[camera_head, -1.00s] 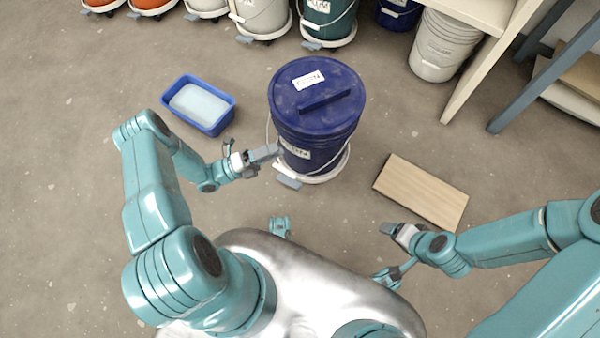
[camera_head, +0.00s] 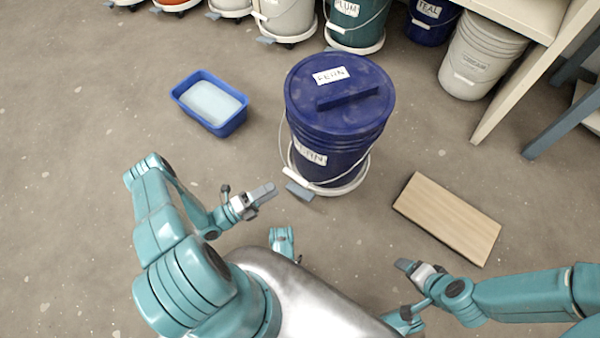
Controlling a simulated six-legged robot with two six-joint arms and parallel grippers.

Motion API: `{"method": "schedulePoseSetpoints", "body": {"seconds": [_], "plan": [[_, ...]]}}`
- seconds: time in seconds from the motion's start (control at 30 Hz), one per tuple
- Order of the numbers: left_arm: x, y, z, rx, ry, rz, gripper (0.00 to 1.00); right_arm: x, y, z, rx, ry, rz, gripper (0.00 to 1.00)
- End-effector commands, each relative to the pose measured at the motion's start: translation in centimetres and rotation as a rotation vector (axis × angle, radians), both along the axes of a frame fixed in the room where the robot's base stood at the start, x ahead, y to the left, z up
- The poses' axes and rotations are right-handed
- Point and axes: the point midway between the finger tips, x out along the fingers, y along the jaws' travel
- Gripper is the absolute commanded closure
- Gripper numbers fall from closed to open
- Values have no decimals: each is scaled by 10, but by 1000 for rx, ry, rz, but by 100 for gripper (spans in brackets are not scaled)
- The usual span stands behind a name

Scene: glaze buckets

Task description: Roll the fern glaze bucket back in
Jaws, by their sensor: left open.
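The fern bucket (camera_head: 338,125) is dark blue with a lid, a white label on the lid and another on its side. It stands upright on a round white dolly (camera_head: 352,186) with a grey tab (camera_head: 299,191) at its front left. A thin wire bail hangs down around its side. My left gripper (camera_head: 268,192) is open and empty, just left of the tab and apart from the bucket. My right gripper (camera_head: 404,265) is low on the right, below the wooden board; its finger gap is not clear.
A blue tub (camera_head: 238,122) with pale contents lies left of the bucket. A wooden board (camera_head: 447,217) lies on the right. At the back stand several buckets, including plum (camera_head: 352,22), teal (camera_head: 432,24) and a cream one (camera_head: 478,60) by a table leg (camera_head: 520,75).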

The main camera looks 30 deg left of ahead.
Motion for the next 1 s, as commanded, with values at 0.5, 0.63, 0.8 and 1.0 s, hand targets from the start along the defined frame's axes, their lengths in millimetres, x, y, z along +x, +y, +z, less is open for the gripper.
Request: {"method": "schedulePoseSetpoints", "body": {"seconds": [0.5,0.63,0.8,1.0], "plan": [[91,-47,19,1,-1,-6,55,0,0,0,0,0,0,22],[97,-50,20,0,-1,-3,55,0,0,0,0,0,0,22],[98,-50,20,1,0,-3,55,0,0,0,0,0,0,22],[97,-50,20,1,0,-3,90,0,0,0,0,0,0,22]]}}
